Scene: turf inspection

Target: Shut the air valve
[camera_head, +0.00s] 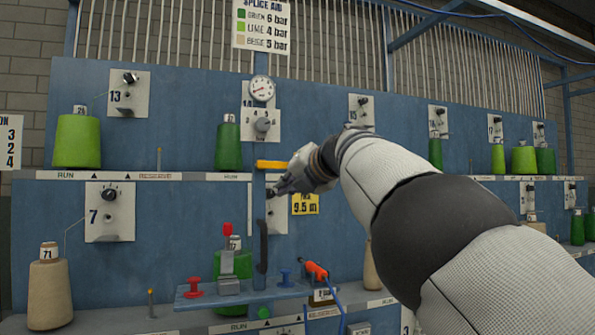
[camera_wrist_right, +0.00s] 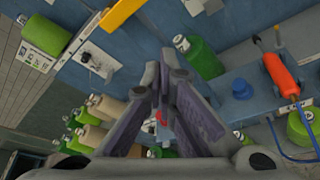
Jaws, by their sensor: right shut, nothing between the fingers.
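Part of a yellow bar (camera_wrist_right: 122,12) shows at the top of the right wrist view. My right gripper (camera_head: 280,187) reaches in from the right, just below and beside the lever's right end. Its fingers (camera_wrist_right: 163,62) are closed together with nothing between them. I cannot tell whether it touches the lever. My left gripper is in neither view.
Blue panels carry numbered dials and cones of green and beige yarn. Below the lever, a small blue shelf (camera_head: 205,301) holds red and blue fittings and an orange tool (camera_head: 315,270) with a blue hose. A black handle (camera_head: 263,245) stands upright on the post.

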